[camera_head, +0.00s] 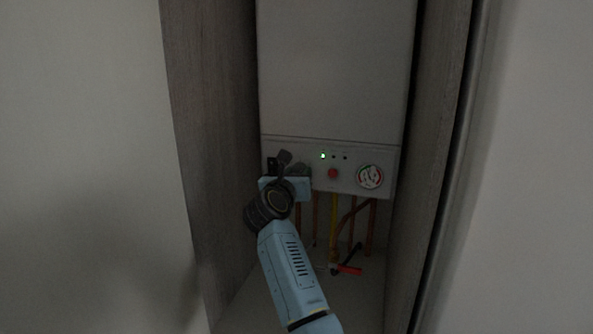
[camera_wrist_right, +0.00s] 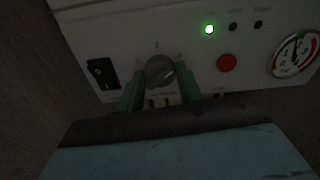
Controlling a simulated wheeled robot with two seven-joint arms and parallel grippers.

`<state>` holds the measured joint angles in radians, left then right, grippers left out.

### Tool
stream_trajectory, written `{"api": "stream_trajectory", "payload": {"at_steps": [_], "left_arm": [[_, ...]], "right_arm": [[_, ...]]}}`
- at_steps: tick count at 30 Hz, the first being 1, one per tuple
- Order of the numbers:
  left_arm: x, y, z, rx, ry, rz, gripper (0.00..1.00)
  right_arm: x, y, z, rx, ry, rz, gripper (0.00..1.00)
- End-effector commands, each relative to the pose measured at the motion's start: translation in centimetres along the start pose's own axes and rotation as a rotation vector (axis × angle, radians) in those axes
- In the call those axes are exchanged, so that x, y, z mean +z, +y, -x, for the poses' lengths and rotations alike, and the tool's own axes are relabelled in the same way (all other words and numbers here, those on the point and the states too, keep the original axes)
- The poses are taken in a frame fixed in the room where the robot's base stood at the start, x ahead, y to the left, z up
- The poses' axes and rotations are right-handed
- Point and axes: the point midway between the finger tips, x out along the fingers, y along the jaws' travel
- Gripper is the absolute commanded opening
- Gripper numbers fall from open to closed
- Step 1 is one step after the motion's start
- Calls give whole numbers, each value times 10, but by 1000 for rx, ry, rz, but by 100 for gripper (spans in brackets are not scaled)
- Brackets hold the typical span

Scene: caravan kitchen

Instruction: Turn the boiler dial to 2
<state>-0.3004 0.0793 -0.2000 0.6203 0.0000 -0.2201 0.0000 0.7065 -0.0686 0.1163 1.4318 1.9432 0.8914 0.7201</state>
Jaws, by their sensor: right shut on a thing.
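The boiler (camera_head: 335,75) is a pale box in a narrow wooden niche, with a control panel along its lower edge. In the right wrist view the boiler dial (camera_wrist_right: 159,70) is a round grey knob with a raised grip bar, tilted from upright. Faint marks surround it, too dim to read. My right gripper (camera_wrist_right: 156,88) has its green fingers on either side of the dial and is shut on it. In the head view my right gripper (camera_head: 292,168) is at the left part of the panel and hides the dial. My left gripper is not in view.
A black rocker switch (camera_wrist_right: 102,74) is left of the dial. A red button (camera_head: 333,173), a lit green lamp (camera_head: 323,156) and a pressure gauge (camera_head: 370,177) are to the right. Copper pipes and a red-handled valve (camera_head: 348,270) are below. Niche walls stand close on both sides.

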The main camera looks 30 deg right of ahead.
Motion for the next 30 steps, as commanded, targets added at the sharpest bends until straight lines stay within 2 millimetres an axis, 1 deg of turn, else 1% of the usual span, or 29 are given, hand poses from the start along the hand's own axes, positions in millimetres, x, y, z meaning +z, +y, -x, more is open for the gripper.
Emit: {"api": "stream_trajectory", "payload": {"at_steps": [1, 9, 18, 24, 30], "left_arm": [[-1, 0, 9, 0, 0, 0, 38], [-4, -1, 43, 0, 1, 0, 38], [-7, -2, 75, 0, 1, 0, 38], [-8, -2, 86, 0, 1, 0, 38], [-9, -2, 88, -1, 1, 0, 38]], "right_arm": [[2, 0, 0, 1, 6, 34, 13], [4, 0, 0, 1, 7, 271, 13], [2, 0, 0, 2, 6, 555, 13], [0, 0, 1, 3, 5, 744, 13], [-1, 1, 1, 3, 5, 933, 13]]}}
